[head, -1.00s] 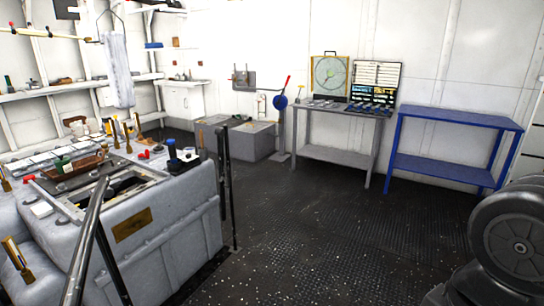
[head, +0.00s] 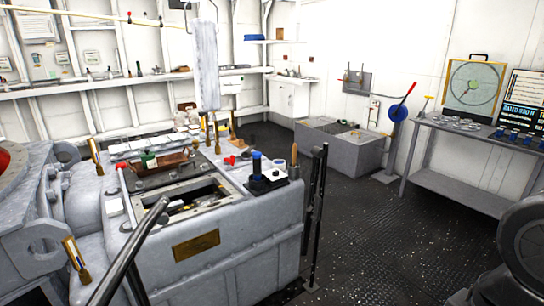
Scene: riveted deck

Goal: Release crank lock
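I cannot tell for certain which part is the crank lock. A blue round disc (head: 398,113) with a red-tipped lever (head: 411,89) stands on a grey post near the back wall, right of centre. On the grey machine (head: 250,240) at the left are several brass-ended handles, such as one at its left (head: 95,156) and one low at the front (head: 76,260). A blue-topped knob (head: 257,163) stands on a dark block on its right top corner. My gripper is not in view; a dark rounded part of my arm shows at the lower right.
A grey rail (head: 130,252) rises before the machine, and black posts (head: 316,205) stand at its right corner. A grey chest (head: 342,147) stands at the back. A grey table (head: 460,168) with instruments stands right. The dark floor (head: 385,240) between is clear.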

